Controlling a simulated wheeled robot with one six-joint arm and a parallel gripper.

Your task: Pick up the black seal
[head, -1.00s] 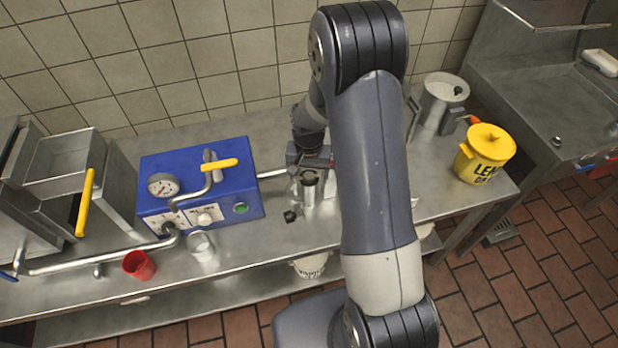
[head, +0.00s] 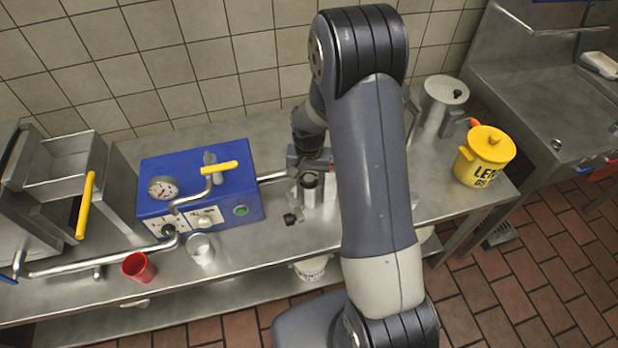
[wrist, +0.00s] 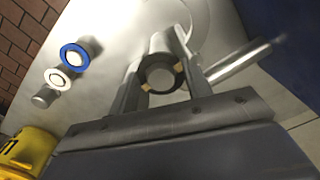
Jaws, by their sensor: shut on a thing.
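The black seal (wrist: 160,78) shows in the wrist view as a dark ring at the end of a metal cylinder. My gripper (wrist: 163,80) has one finger on each side of it, and its jaws are shut on the ring. The cylinder (wrist: 162,43) runs up behind the ring in that view. In the head view, my gripper (head: 310,162) is just above and behind a steel cylinder (head: 310,190) on the metal counter. My arm hides part of that area, and the seal cannot be made out there.
A blue machine (head: 200,185) with pipes stands left of the gripper. A small dark part (head: 292,218) lies in front of it. A blue ring (wrist: 75,55) and white ring (wrist: 59,78) sit nearby. A yellow pot (head: 485,157) stands at the right.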

